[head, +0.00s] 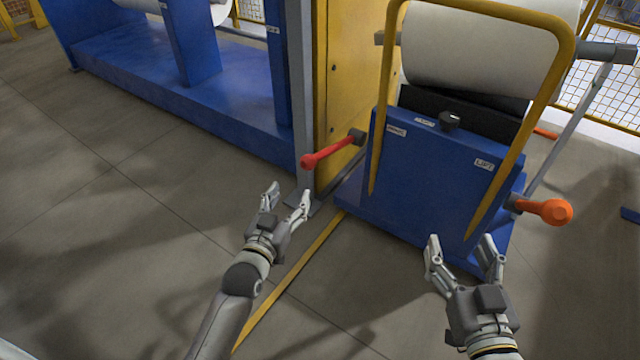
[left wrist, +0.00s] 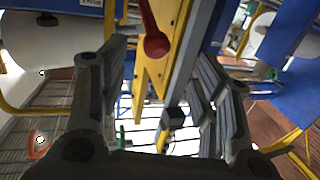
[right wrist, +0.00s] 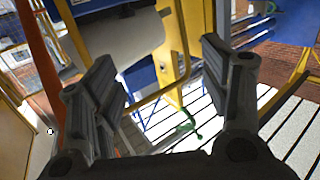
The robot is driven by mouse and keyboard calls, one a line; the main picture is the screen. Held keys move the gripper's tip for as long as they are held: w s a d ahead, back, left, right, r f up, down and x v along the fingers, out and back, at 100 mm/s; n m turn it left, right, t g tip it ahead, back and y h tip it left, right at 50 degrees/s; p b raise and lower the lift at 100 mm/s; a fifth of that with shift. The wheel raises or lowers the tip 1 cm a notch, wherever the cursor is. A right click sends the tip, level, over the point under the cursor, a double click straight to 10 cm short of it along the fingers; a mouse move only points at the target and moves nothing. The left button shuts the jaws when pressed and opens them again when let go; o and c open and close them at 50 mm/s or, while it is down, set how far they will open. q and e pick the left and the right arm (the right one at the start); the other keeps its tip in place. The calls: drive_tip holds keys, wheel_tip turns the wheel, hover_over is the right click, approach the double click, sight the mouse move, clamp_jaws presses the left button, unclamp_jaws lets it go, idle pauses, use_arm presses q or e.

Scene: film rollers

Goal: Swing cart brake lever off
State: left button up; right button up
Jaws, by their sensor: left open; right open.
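The blue cart (head: 430,185) carries a red lever (head: 332,152) on its left side, reaching out to the left to a rounded red end. A label near that side is too small to read surely. The red lever also shows in the left wrist view (left wrist: 155,42), at the top between the fingers. My left gripper (head: 287,192) is open and empty, just below and left of the lever's red end in the head view, apart from it. My right gripper (head: 461,240) is open and empty before the cart's lower front.
An orange-knobbed lever (head: 545,210) sticks out right of the cart, by a label reading LIFT. A yellow hoop frame (head: 566,75) rises over the cart, with a white roll (head: 480,55) behind. A blue machine base (head: 180,110) and yellow panel (head: 345,80) stand left. Floor at left is clear.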

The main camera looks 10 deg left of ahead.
sight(305, 167)
use_arm(q)
drive_tip(key=w, duration=0.2)
drive_tip(key=w+b, duration=0.1)
drive_tip(key=w, duration=0.1)
drive_tip(key=w+r+b, duration=0.1)
drive_tip(key=w, duration=0.1)
drive_tip(key=shift+w+d, duration=0.15)
drive_tip(key=shift+d, duration=0.2)
drive_tip(key=w+b, duration=0.1)
drive_tip(key=w, duration=0.2)
drive_tip(key=shift+w+d, duration=0.15)
drive_tip(key=shift+w, duration=0.25)
drive_tip(key=shift+w+r, duration=0.1)
drive_tip(key=shift+w, duration=0.3)
use_arm(e)
drive_tip(key=s+r+t+y, duration=0.1)
drive_tip(key=s+r+t, duration=0.2)
drive_tip(key=r, duration=0.4)
drive_tip(key=s+r+t+y, duration=0.2)
drive_tip(key=s+r+t, duration=0.1)
drive_tip(key=r+t, duration=0.3)
drive_tip(key=shift+r, duration=0.9)
use_arm(q)
clamp_jaws()
use_arm(e)
drive_tip(key=shift+w, duration=0.1)
